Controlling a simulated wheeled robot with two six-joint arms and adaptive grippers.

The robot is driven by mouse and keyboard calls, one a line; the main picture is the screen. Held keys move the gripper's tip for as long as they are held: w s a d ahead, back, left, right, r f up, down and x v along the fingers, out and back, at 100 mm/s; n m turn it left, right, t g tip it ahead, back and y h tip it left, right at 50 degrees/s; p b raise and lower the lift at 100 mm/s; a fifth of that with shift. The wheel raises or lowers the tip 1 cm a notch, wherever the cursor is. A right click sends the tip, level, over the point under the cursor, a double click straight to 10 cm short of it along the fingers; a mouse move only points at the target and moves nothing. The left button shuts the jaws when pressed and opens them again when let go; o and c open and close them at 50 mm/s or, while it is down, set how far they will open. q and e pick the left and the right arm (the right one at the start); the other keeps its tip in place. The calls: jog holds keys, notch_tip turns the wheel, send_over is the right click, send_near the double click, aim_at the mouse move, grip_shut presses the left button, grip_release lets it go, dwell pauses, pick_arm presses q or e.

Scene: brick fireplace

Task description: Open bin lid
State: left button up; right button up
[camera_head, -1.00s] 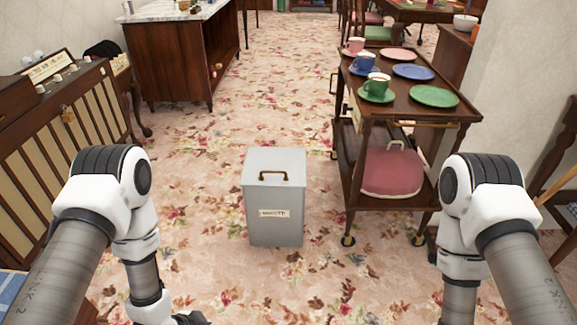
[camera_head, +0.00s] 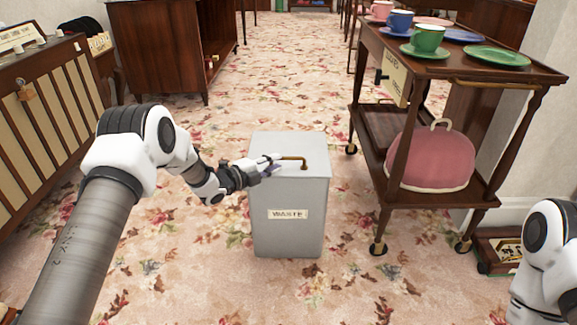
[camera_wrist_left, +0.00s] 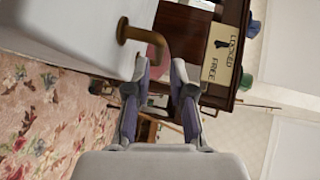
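The grey waste bin (camera_head: 290,235) stands upright on the carpet in the middle of the head view, with a "WASTE" label on its front. Its lid (camera_head: 305,143) is shut flat and carries a brass handle (camera_head: 303,161). My left gripper (camera_head: 270,163) is over the lid, at the handle's left end. In the left wrist view, the two fingers (camera_wrist_left: 159,72) are apart with nothing held, and the brass handle (camera_wrist_left: 133,33) is just ahead of the fingertips. Whether they touch it I cannot tell. My right gripper is out of view.
A wooden trolley (camera_head: 383,185) with cups, plates and a pink cushion-like item (camera_head: 431,160) stands right of the bin. A slatted wooden cabinet (camera_head: 40,130) is at the left. Open carpet lies around and behind the bin.

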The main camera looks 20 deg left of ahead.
aim_at(285, 158)
pick_arm(q)
jog(key=b+x, duration=0.2)
jog(key=x, duration=0.3)
jog(key=shift+w+d+f, duration=0.1)
jog(key=shift+w+f, duration=0.05)
jog(key=shift+f, duration=0.05)
jog(key=shift+r, duration=0.1)
grip_shut()
jog(key=shift+r, duration=0.1)
